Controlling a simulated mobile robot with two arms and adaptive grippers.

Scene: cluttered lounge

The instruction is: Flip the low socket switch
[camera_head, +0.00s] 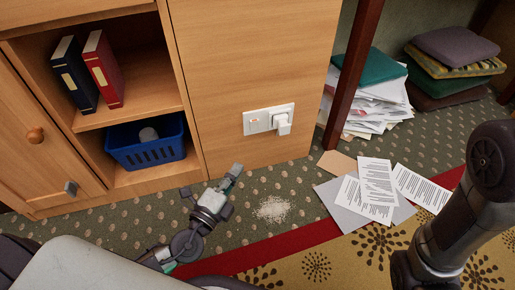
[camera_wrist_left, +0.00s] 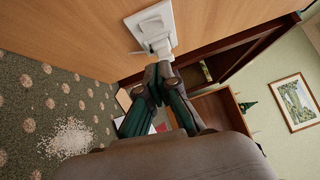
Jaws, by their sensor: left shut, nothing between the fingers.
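The low wall socket (camera_head: 268,118) is a white double plate on the wooden panel. A small switch with a reddish mark (camera_head: 254,121) is on its left half, and a white plug (camera_head: 283,124) sits in its right half. In the left wrist view the socket plate (camera_wrist_left: 152,22) and plug (camera_wrist_left: 159,45) are just beyond the fingers. My left gripper (camera_head: 234,172) is shut and empty, below and left of the socket in the head view. Its fingers also show in the left wrist view (camera_wrist_left: 158,76). The switch is not clear there. My right gripper is out of view.
A shelf at left holds two binders (camera_head: 88,72) and a blue basket (camera_head: 146,153). White grains (camera_head: 273,209) lie on the carpet. Loose papers (camera_head: 375,190), a paper stack (camera_head: 370,105) and a dark table leg (camera_head: 353,75) are to the right.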

